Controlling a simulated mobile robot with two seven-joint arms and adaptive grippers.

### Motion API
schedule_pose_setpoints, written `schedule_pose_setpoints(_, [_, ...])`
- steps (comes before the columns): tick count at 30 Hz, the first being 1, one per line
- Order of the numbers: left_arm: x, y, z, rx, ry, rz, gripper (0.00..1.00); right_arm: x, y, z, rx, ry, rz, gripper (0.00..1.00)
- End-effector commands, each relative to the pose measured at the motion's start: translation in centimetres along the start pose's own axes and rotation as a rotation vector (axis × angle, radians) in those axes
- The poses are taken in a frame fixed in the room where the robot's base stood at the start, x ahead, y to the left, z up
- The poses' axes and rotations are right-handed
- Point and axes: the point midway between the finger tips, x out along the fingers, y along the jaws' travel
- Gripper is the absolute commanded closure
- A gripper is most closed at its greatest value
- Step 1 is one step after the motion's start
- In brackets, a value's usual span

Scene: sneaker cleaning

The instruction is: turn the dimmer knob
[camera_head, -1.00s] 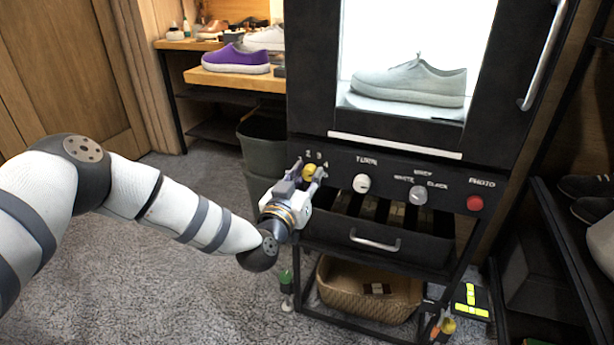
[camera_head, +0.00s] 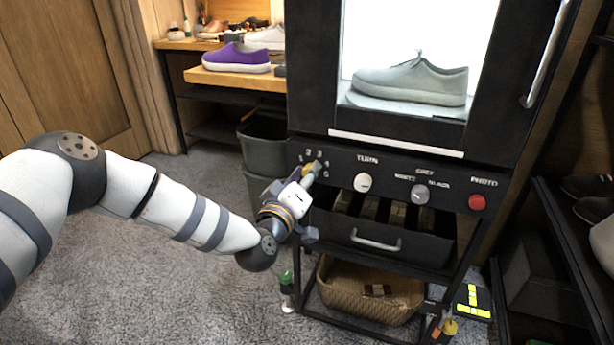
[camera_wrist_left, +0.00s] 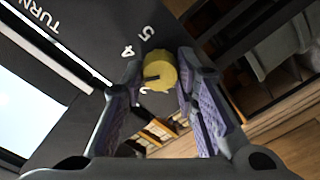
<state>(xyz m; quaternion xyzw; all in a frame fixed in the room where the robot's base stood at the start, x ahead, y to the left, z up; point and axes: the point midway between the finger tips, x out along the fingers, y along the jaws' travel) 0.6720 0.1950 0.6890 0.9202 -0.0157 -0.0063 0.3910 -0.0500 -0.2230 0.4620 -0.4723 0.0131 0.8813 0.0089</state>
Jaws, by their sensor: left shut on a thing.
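The yellow dimmer knob (camera_head: 317,164) is at the left end of the black control panel (camera_head: 340,184), with numbers printed around it. My left gripper (camera_head: 311,173) reaches it from the lower left and is shut on it. In the left wrist view the round knob (camera_wrist_left: 160,68) sits between the two purple-padded fingers, with a dark mark on its face. The numbers 4 and 5 show beside it there. The fingers hide part of the dial in the head view. My right gripper is in neither view.
To the right on the panel are a white TURN knob (camera_head: 363,182), a grey knob (camera_head: 419,194) and a red PHOTO button (camera_head: 477,202). A drawer handle (camera_head: 375,240) juts out below. A grey sneaker (camera_head: 411,81) stands in the lit cabinet. A dark bin (camera_head: 262,145) stands behind at left.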

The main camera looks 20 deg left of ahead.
Motion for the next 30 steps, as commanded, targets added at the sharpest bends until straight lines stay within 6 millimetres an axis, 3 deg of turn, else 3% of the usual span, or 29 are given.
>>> schedule_pose_setpoints(23, [-0.05,-0.05,0.13,-0.105,-0.004,-0.001,1.0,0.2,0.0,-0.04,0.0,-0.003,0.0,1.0])
schedule_pose_setpoints(24, [-0.05,-0.05,0.14,-0.105,-0.004,-0.001,0.68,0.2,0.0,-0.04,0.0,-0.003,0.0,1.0])
schedule_pose_setpoints(26, [-0.05,-0.05,0.13,-0.104,-0.003,-0.001,0.55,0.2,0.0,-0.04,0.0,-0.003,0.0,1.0])
schedule_pose_setpoints(30, [-0.03,-0.04,0.09,-0.104,-0.002,-0.001,0.53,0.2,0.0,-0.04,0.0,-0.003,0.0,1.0])
